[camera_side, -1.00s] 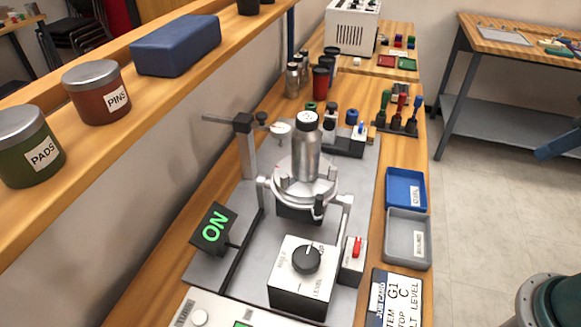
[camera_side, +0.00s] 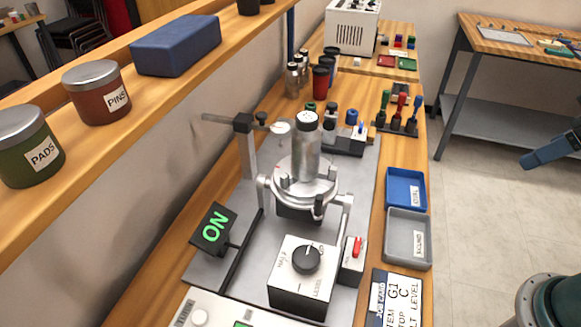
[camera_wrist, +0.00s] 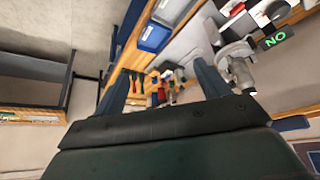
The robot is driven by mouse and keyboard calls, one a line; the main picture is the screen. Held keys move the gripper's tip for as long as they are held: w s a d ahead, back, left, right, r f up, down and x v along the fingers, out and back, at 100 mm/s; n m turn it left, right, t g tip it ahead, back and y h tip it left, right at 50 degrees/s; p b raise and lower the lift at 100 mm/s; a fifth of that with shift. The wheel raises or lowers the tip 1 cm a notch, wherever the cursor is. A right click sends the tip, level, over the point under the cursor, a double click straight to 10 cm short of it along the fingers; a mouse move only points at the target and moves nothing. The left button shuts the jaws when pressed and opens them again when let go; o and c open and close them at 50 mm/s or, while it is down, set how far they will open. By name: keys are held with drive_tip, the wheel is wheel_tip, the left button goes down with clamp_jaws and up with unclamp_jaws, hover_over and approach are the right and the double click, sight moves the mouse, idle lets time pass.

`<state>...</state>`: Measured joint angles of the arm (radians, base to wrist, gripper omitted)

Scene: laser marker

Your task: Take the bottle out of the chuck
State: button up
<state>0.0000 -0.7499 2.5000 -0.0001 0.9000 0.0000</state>
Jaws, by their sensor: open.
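The silver bottle (camera_side: 307,152) stands upright in the round metal chuck (camera_side: 292,196) in the side view. The chuck sits on a tilting bracket above the grey plate. In the wrist view the scene is turned over: the bottle (camera_wrist: 243,80) hangs below the chuck (camera_wrist: 236,50), right of the fingers. My gripper (camera_wrist: 160,69) is open, with nothing between its two blue fingers. In the side view only part of my gripper (camera_side: 530,158) shows at the right edge, well away from the bottle over the floor.
A lit ON sign (camera_side: 213,230) and a dial box (camera_side: 303,272) stand in front of the chuck. A post (camera_side: 245,160) rises behind-left. Blue (camera_side: 405,190) and grey (camera_side: 407,238) trays lie to the right. Stamps (camera_side: 402,112) and cups (camera_side: 320,82) stand farther back.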

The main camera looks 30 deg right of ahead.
drive_tip(key=shift+w+r, duration=0.1)
drive_tip(key=w+a+r+n+g, duration=0.1)
drive_tip(key=w+a+r+n, duration=0.2)
drive_tip(key=w+r+n, duration=0.4)
drive_tip(key=n+g, duration=0.5)
drive_tip(key=n, duration=1)
hover_over(307, 117)
drive_tip(key=shift+d+f, duration=0.15)
drive_tip(key=shift+f, duration=0.75)
drive_tip(key=shift+a+f+n, duration=0.1)
drive_tip(key=shift+a+n, duration=0.1)
drive_tip(key=shift+n, duration=0.1)
drive_tip(key=shift+f, duration=0.1)
drive_tip(key=shift+f, duration=4.2)
